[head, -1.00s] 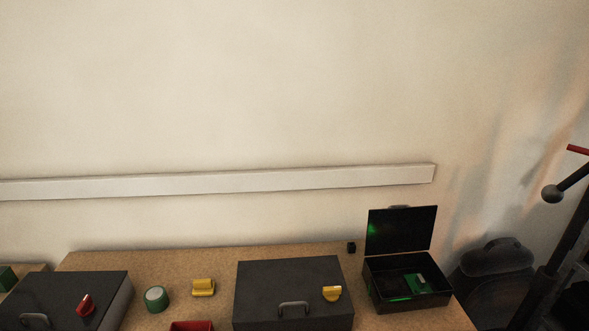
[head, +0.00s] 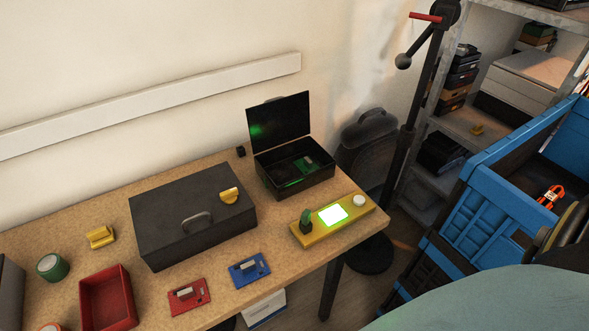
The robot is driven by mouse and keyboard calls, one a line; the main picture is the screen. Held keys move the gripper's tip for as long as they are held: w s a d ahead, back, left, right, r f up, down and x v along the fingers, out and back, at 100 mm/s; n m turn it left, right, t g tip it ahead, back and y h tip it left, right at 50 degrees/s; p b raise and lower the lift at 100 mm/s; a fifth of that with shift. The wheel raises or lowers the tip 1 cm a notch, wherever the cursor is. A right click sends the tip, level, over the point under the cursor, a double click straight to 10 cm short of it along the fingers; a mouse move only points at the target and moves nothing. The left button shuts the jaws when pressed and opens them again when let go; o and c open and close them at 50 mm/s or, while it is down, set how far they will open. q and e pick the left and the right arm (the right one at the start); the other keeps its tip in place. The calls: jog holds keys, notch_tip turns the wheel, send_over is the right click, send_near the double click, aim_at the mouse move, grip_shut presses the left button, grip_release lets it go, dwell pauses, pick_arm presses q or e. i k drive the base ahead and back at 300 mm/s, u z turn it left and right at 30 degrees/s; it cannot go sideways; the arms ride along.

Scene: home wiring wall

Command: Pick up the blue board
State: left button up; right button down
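The blue board (head: 249,270) lies flat on the wooden table near its front edge, with a pale raised part on it. It is right of a similar red board (head: 188,296) and in front of a closed dark case (head: 192,215). Nothing covers the blue board. Neither of my grippers shows in the head view.
An open black box (head: 292,168) holding a green board stands at the back right of the wooden table (head: 140,292). A yellow device (head: 333,217) with a lit screen lies at the right end. A red tray (head: 108,300) is at the left. A blue crate (head: 500,205) stands beyond the table.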

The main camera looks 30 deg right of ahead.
aim_at(244, 274)
jog(key=z, duration=1.9)
jog(key=k, duration=0.95)
jog(key=u, duration=1.15)
jog(key=i, duration=0.55)
jog(key=u, duration=0.05)
